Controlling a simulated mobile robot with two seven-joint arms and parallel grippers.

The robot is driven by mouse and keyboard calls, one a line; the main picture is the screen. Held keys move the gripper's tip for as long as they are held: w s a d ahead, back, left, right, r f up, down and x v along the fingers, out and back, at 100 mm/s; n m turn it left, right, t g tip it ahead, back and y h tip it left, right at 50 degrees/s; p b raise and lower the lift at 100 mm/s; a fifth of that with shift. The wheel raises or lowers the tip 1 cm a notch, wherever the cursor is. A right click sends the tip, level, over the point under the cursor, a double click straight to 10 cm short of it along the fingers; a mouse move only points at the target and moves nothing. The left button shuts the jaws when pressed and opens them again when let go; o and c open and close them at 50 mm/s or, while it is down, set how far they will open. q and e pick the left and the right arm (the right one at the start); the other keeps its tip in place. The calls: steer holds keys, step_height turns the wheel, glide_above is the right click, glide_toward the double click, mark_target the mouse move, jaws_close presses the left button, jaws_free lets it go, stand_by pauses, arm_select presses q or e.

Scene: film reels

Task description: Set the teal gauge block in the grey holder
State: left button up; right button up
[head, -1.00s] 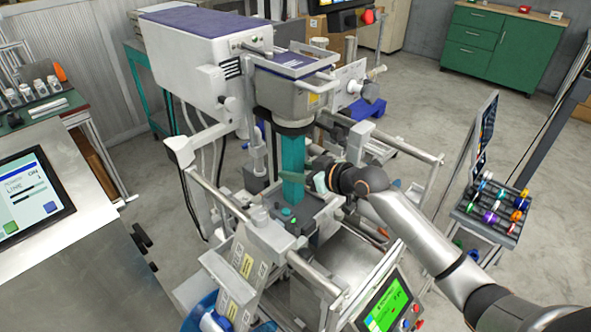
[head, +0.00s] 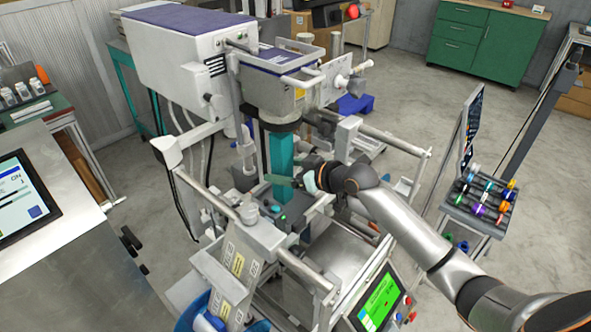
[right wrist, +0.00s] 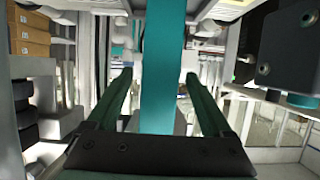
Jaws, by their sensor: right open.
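The teal gauge block (head: 279,152) stands upright in the machine, below its dark round collar. Its lower end meets the grey holder area (head: 294,213) on the machine's base; I cannot tell how it is seated there. In the right wrist view the open fingers (right wrist: 158,80) stand on both sides of the teal block (right wrist: 163,60), with gaps visible at each side. My left gripper is not in view.
The machine's grey upper housing (head: 285,92) hangs over the block. Metal rails (head: 212,200) flank the working space closely. A screen panel (head: 380,300) stands at the front and a rack of coloured spools (head: 482,200) at the right. Open floor lies behind the rack.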

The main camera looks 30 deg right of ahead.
steer(key=v, duration=1.2)
steer(key=shift+b, duration=0.4)
steer(key=shift+s+r, duration=0.1)
steer(key=shift+s, duration=0.05)
